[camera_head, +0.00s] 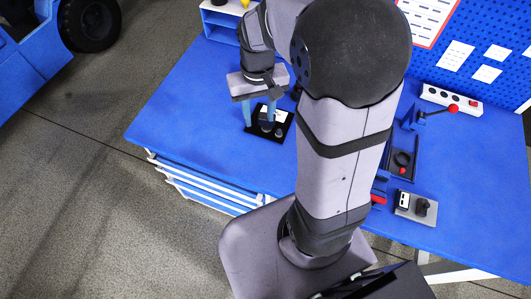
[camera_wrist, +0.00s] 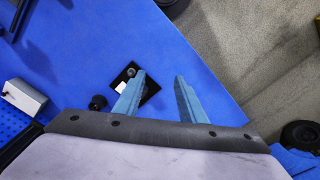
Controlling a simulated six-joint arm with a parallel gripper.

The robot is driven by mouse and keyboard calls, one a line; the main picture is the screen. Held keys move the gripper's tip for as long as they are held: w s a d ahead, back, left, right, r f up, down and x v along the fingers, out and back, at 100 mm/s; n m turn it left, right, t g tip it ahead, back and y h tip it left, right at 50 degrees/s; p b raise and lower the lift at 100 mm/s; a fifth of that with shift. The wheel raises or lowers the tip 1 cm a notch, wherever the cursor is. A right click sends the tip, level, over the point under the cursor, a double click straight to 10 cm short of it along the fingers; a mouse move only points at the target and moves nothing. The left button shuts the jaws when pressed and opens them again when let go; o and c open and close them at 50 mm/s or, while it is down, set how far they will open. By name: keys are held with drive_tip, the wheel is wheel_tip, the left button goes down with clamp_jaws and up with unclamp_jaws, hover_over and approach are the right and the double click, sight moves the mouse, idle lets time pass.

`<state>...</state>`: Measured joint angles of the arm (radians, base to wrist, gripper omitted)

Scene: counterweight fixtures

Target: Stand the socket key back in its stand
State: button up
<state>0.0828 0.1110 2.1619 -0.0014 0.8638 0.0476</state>
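My gripper (camera_head: 258,126) points down over the left part of the blue table. Its two blue fingers are apart with nothing visible between them; the wrist view shows the same open gripper (camera_wrist: 161,76). A small black base with a white label, probably the stand (camera_head: 285,127), is on the table just below and beside the fingers. In the wrist view the base (camera_wrist: 122,80) is partly hidden behind one finger and carries a small round grey piece. I cannot pick out the socket key for certain; my arm hides part of the table.
A dark round knob (camera_wrist: 97,102) stands near the base. To the right are a lever with a red knob (camera_head: 453,108), a black tray (camera_head: 404,171) and a grey switch box (camera_head: 416,208). A blue pegboard (camera_head: 462,85) closes the back. The table's front left is clear.

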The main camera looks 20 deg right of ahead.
drive_tip(key=s+a+f+n, duration=0.1)
drive_tip(key=s+a+f, duration=0.1)
drive_tip(key=s, duration=0.8)
drive_tip(key=shift+a+f, duration=0.35)
drive_tip(key=shift+f, duration=0.05)
drive_tip(key=shift+s, duration=0.1)
idle(0.4)
